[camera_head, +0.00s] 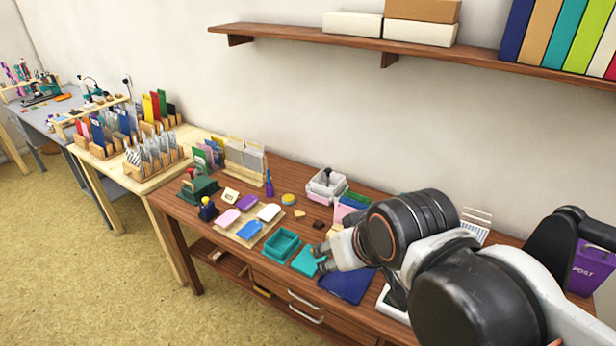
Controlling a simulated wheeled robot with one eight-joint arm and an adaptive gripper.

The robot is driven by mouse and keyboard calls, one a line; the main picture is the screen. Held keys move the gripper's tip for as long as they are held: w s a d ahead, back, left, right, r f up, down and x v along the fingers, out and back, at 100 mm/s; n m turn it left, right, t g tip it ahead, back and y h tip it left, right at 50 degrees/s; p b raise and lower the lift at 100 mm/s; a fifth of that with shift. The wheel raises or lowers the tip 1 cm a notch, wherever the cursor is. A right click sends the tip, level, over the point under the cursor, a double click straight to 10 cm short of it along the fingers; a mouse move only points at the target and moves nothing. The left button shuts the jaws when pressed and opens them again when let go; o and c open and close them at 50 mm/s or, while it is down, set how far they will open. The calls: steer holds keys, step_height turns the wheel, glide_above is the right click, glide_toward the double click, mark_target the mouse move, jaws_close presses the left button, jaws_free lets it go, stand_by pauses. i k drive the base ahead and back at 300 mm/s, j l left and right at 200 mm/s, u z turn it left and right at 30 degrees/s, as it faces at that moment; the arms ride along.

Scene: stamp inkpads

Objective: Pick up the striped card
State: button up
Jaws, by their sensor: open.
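I cannot pick out the striped card with certainty. Upright cards stand in a wooden rack (139,174) on the pale table at left, and a pale patterned one (134,157) at its left end may have stripes, but it is too small to tell. My gripper (321,258) is open and points left, low over the brown desk, beside a flat teal piece (304,262). Nothing shows between its fingers. My arm covers much of the desk's right part and could hide a card there.
The brown desk (181,206) holds a tray of coloured inkpads (233,236), a green stamp holder (198,189), a teal tray (281,246) and a dark blue sheet (347,286). A shelf (290,38) with boxes hangs above. A purple post box (592,266) stands at right.

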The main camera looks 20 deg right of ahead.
mark_target(208, 151)
steer(key=i+j+z, duration=0.15)
steer(key=i+j, duration=0.15)
steer(key=i+j+z, duration=0.15)
steer(key=j, duration=0.4)
steer(key=i+j+z, duration=0.15)
steer(key=i+j, duration=0.2)
steer(key=j, duration=0.15)
steer(key=i+j+z, duration=0.1)
steer(key=i+j, duration=0.15)
steer(key=j, duration=0.25)
steer(key=i+j+z, duration=0.15)
steer(key=j, duration=0.4)
steer(key=i+j+z, duration=0.15)
steer(key=j, duration=0.35)
steer(key=i+j+z, duration=0.15)
steer(key=j, duration=0.45)
steer(key=i+j+z, duration=0.15)
steer(key=j, duration=0.4)
